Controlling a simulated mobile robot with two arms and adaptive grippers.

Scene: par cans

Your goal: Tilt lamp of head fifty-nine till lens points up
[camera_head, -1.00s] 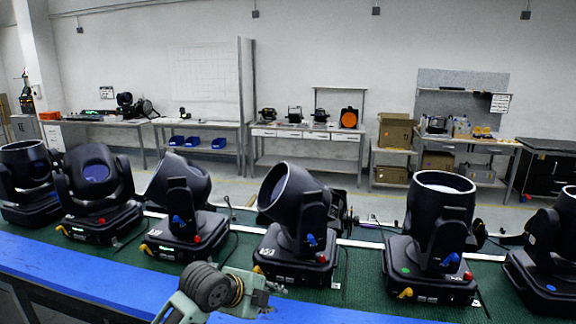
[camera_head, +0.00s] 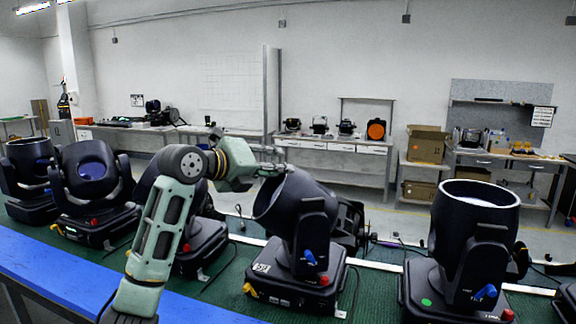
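Several black moving-head lamps stand in a row on the green mat (camera_head: 225,285); no head number is readable. The middle lamp (camera_head: 305,203) has its barrel tilted, its lens end leaning up and to the left. My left gripper (camera_head: 272,168) is at the upper rim of this barrel; I cannot tell whether it touches or how its fingers stand. My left arm hides much of the lamp (camera_head: 198,245) to its left. The right-hand lamp (camera_head: 477,230) has its barrel upright, its open end up. My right gripper is not in view.
Two more lamps stand at the left, one (camera_head: 92,185) with its lens facing forward and one (camera_head: 28,170) at the edge. A blue strip (camera_head: 60,275) edges the bench. Cables lie behind the lamps. Workbenches with equipment line the far wall.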

